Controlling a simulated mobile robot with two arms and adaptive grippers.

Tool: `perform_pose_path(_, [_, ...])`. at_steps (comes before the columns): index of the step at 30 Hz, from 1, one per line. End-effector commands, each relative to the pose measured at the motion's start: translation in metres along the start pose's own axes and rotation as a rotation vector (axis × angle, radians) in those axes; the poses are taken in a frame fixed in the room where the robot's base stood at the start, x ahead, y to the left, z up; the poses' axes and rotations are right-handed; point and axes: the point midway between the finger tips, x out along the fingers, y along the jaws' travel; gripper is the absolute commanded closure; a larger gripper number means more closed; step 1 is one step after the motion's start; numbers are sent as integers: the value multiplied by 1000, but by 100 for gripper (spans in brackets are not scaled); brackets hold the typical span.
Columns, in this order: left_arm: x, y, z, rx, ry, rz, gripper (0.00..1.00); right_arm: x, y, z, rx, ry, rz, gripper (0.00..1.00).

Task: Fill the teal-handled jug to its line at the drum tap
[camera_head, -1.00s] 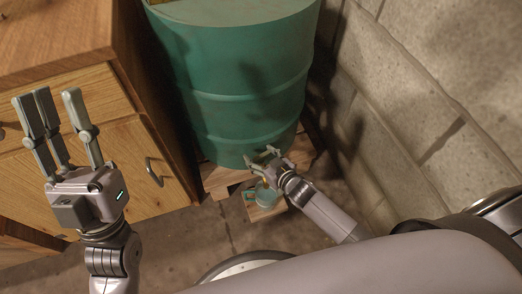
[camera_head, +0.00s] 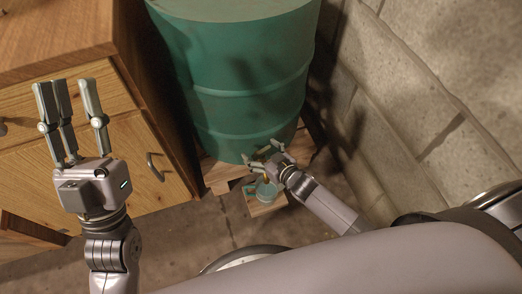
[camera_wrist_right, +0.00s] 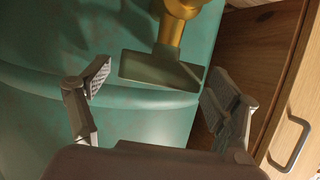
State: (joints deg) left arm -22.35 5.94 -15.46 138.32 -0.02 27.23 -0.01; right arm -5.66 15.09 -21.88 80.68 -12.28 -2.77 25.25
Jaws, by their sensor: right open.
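The green drum (camera_head: 240,90) stands on wooden boards by the wall. In the right wrist view its brass tap (camera_wrist_right: 178,22) has a flat grey-green lever (camera_wrist_right: 160,72). My right gripper (camera_head: 263,152) is at the lower front of the drum. In the wrist view its open fingers (camera_wrist_right: 160,82) stand on either side of the lever, with visible gaps. The small jug (camera_head: 266,190) sits low beneath the right gripper, its teal handle (camera_head: 249,191) to the left. Its fill line and water level are too small to tell. My left gripper (camera_head: 73,98) is open and empty, in front of the cabinet.
A wooden cabinet (camera_head: 140,125) with drawers and metal handles stands left of the drum. A block wall (camera_head: 420,110) closes off the right side. Concrete floor (camera_head: 195,225) shows in front of the boards.

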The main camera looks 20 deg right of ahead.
Motion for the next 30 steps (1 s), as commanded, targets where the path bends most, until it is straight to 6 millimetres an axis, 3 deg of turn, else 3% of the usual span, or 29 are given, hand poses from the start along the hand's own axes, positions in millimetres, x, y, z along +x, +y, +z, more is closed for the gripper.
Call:
perform_pose_path(8, [0, 0, 0, 1, 2, 0, 70, -9, 0, 1, 0, -1, 1, 17])
perform_pose_path(21, [0, 0, 0, 0, 1, 0, 70, -96, -1, 1, 0, -2, -1, 17])
perform_pose_path(30, [0, 0, 0, 0, 1, 0, 70, -120, 0, 0, 0, 0, 0, 17])
